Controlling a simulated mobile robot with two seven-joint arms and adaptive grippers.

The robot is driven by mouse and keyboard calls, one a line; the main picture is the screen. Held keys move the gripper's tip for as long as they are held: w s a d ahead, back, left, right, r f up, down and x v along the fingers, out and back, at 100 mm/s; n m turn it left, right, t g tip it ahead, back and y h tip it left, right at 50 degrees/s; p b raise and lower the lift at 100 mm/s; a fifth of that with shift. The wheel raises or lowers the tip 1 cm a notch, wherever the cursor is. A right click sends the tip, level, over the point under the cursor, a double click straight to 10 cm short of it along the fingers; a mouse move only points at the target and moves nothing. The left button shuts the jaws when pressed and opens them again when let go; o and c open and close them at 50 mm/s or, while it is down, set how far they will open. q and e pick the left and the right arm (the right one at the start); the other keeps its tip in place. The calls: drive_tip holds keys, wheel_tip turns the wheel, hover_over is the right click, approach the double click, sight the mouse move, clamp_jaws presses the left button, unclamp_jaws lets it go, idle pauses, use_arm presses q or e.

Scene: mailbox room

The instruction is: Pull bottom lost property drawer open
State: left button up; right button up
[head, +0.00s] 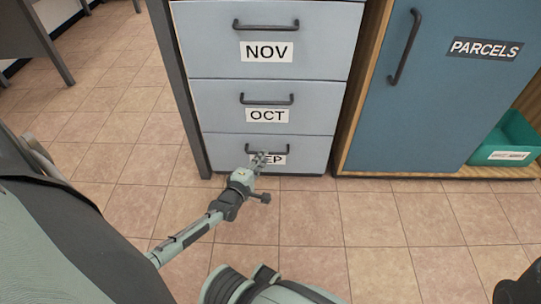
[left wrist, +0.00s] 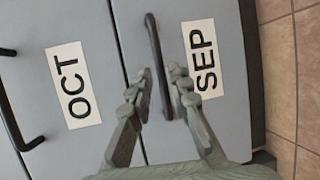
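The bottom drawer (head: 215,150) is a light blue-grey front labelled SEP, shut flush below the OCT drawer (head: 215,105). Its dark bar handle (head: 278,153) is partly hidden by my left gripper (head: 259,159) in the head view. In the left wrist view, my left gripper (left wrist: 161,82) is open, its two fingers on either side of the SEP handle (left wrist: 156,45). The fingers look apart from the bar, but I cannot tell how deep they reach around it. The SEP label (left wrist: 204,58) is plain in that view. My right gripper is not in view.
The NOV drawer (head: 215,40) is above, also shut. A blue PARCELS door (head: 400,120) and a green bin (head: 510,135) on a wooden shelf are at the right. A desk leg (head: 55,55) stands at the left. Tiled floor (head: 350,225) before the drawers is mostly clear.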

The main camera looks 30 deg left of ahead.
sight(288, 153)
use_arm(q)
drive_tip(key=shift+b+x, duration=0.5)
drive_tip(key=shift+x, duration=1.45)
drive_tip(key=shift+d, duration=0.1)
clamp_jaws()
